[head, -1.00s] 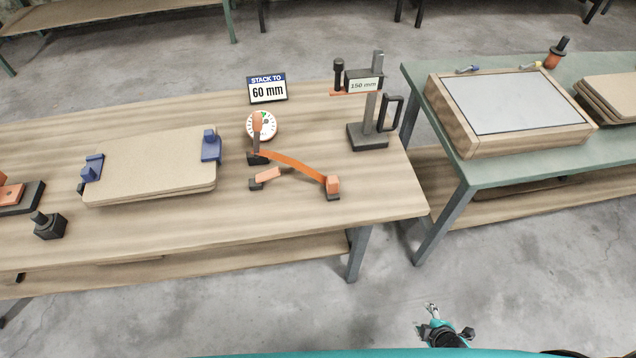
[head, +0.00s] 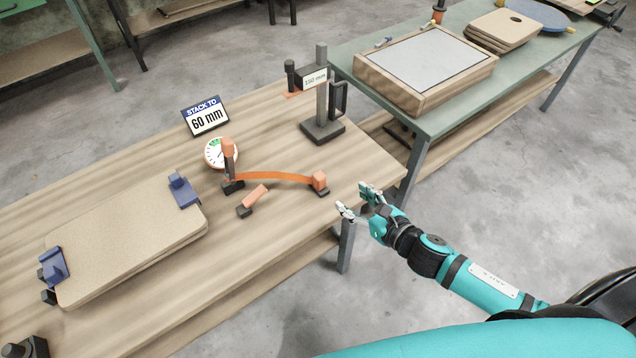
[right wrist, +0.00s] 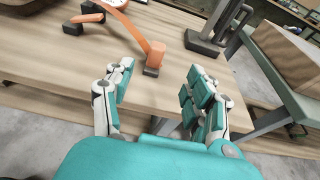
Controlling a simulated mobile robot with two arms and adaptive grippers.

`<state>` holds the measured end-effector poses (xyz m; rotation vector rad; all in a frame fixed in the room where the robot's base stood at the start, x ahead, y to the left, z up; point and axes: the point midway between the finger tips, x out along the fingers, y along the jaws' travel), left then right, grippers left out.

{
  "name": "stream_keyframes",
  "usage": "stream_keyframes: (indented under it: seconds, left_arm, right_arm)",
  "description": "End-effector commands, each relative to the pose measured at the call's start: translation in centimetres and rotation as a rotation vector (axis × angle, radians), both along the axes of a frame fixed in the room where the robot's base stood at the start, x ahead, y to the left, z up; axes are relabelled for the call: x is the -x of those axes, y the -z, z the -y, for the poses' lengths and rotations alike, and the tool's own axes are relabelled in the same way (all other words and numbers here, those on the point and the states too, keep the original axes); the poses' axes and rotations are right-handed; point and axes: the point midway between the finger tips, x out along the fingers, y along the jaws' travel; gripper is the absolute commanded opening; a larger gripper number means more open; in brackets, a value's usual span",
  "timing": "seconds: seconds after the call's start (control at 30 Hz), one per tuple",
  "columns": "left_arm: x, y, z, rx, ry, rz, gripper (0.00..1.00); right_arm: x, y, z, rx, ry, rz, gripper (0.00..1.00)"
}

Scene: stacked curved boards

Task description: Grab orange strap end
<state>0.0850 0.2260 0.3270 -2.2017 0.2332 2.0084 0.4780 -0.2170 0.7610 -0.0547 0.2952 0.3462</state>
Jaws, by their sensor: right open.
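An orange strap (head: 275,177) arches over the wooden table from a dark clamp with an upright orange-tipped lever (head: 228,160) to an orange end block on a dark foot (head: 320,182). In the right wrist view the strap's orange end (right wrist: 155,55) lies ahead of the fingers, slightly left of centre between them. My right gripper (head: 358,200) is open and empty, at the table's right front edge, to the right of the strap end and apart from it. It also shows in the right wrist view (right wrist: 162,88). My left gripper is out of view.
Stacked curved boards (head: 125,240) with blue clamps lie at left. A gauge (head: 220,153), a "60 mm" sign (head: 205,117) and a height stand (head: 322,120) stand behind the strap.

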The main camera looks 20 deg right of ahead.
Motion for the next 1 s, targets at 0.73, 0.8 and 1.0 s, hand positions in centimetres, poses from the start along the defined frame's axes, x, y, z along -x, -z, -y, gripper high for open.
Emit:
stream_keyframes:
  seconds: [0.73,0.8,1.0]
  left_arm:
    - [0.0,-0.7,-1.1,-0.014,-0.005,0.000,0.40]
    - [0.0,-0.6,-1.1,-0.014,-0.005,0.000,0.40]
    - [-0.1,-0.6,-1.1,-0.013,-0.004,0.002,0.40]
  right_arm:
    - [-9.9,3.0,-3.8,-0.006,0.002,-0.001,0.56]
    - [-10.7,3.4,-4.1,-0.004,0.002,0.000,0.56]
    - [-11.7,3.8,-4.4,-0.004,0.000,-0.001,0.56]
